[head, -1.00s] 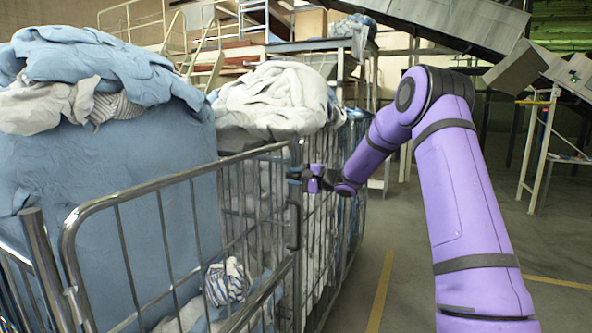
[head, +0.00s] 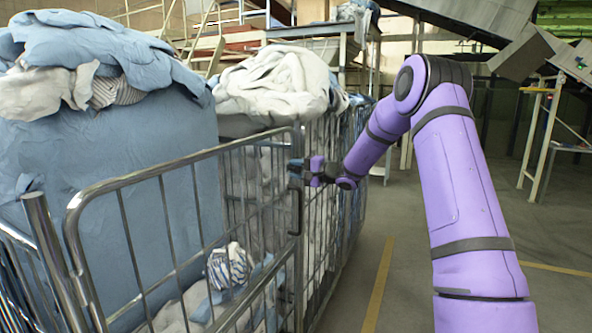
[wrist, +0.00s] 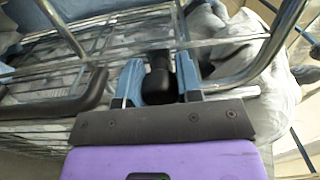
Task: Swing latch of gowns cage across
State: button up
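The front cage with the tubular metal gate (head: 180,165) stands at the left in the head view, holding loose cloth. No label shows which cage is the gowns cage. My gripper (head: 297,172) is at the gate's far upright, below its top corner. In the wrist view, the two blue fingers of my gripper (wrist: 160,78) sit on either side of a black rounded latch piece (wrist: 159,82), snug against it with no clear gap. The latch's far end and pivot are hidden. A black handle (head: 296,212) hangs on the gate upright below my gripper.
A second cage (head: 322,165) heaped with white cloth (head: 272,85) stands behind. A tall blue bundle (head: 110,180) fills the left. Open floor (head: 400,280) with a yellow line (head: 378,285) lies to the right of the cages.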

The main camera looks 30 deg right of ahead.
jog(key=o, duration=0.4)
jog(key=shift+f, duration=0.15)
jog(key=shift+o, duration=0.2)
jog(key=v, duration=1.1)
jog(key=s+a+r+n+g+h, duration=0.1)
jog(key=s+a+r+n+g, duration=0.3)
jog(key=s+a, duration=0.55)
jog(key=s+a+r+n+g+h, duration=0.1)
jog(key=s+a+r+n+g, duration=0.25)
jog(key=s+a+g, duration=0.55)
jog(key=s+a+n+t+h, duration=0.1)
jog(key=s+t+h, duration=0.3)
jog(key=s, duration=2.1)
jog(key=r+n+h, duration=0.1)
jog(key=h, duration=0.4)
jog(key=shift+a+n, duration=0.3)
jog(key=shift+n, duration=0.05)
